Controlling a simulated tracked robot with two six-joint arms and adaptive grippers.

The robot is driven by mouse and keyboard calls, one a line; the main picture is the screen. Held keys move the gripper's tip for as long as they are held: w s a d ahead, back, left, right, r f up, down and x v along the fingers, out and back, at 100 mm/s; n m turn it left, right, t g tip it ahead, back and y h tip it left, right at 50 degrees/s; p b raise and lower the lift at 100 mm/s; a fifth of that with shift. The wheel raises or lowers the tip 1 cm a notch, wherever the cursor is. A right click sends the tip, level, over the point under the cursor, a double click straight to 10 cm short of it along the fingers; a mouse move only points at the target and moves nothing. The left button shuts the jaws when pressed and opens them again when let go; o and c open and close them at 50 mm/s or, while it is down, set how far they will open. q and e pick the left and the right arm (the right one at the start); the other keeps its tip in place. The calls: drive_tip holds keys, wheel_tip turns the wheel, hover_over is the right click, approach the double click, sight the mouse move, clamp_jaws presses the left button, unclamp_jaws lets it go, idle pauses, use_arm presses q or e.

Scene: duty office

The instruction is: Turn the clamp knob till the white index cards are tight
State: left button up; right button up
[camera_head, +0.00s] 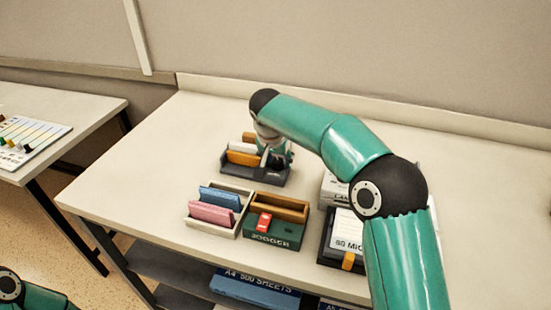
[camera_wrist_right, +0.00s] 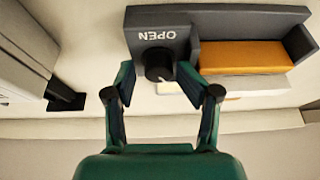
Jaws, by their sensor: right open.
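The dark grey clamp tray (camera_head: 262,180) stands on the table and also shows in the right wrist view (camera_wrist_right: 245,18), with the word OPEN upside down by its knob. The white index cards (camera_head: 243,147) stand in it behind an orange block (camera_head: 243,158). The black clamp knob (camera_wrist_right: 159,64) lies between the fingers of my right gripper (camera_wrist_right: 157,77). These fingers are open, one on each side of it; I cannot tell whether they touch it. In the head view the right gripper (camera_head: 278,156) partly hides the knob end. My left gripper is out of view.
In front stand a light tray (camera_head: 192,222) with blue and pink cards and a green JOGGER box (camera_head: 275,234) with a red switch. Boxes and a dark holder (camera_head: 330,252) sit right, beneath my right arm. The table's left part is clear.

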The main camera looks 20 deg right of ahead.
drive_tip(key=v, duration=0.8)
